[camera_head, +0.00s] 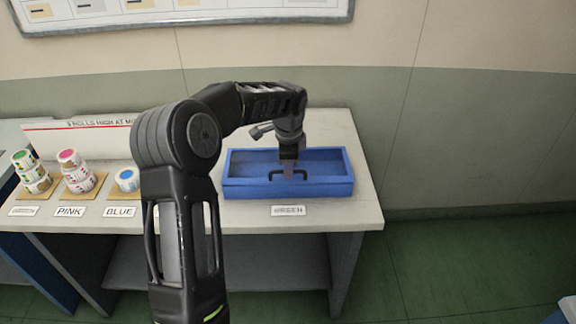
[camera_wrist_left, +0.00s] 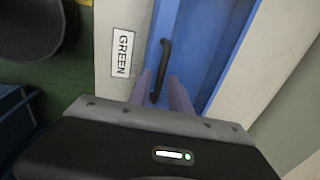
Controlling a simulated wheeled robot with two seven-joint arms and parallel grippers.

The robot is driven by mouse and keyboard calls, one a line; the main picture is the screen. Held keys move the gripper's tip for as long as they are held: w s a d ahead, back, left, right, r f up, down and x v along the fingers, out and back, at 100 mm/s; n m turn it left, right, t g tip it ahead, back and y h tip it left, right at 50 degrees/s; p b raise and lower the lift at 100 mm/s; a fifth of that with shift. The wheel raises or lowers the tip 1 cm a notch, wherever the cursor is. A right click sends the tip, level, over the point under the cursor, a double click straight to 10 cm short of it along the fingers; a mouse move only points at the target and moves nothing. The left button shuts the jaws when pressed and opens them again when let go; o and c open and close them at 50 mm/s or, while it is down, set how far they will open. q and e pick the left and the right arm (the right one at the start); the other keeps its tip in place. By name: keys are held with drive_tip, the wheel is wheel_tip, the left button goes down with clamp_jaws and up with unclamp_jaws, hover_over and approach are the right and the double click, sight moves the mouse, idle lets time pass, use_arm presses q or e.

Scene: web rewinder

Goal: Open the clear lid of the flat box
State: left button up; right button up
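A blue flat box (camera_head: 240,188) stands on the white table's right part, behind a label that reads GREEN in the left wrist view (camera_wrist_left: 123,52). A black bar handle (camera_head: 302,174) shows near the box's front; it also shows in the left wrist view (camera_wrist_left: 164,60). The clear lid itself is hard to make out; it looks closed. My left gripper (camera_head: 288,173) points down at the handle. In the left wrist view its fingers (camera_wrist_left: 160,92) stand apart, one on each side of the handle's near end; I cannot tell whether they touch it. My right gripper is not in view.
The white table (camera_head: 345,215) carries small stacks of rolls (camera_head: 78,172) at the left, with PINK (camera_head: 70,211) and BLUE (camera_head: 119,212) labels. A low white sign (camera_head: 70,135) stands behind them. A wall rises behind the table.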

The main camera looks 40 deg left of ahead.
use_arm(q)
clamp_jaws()
idle(1.1)
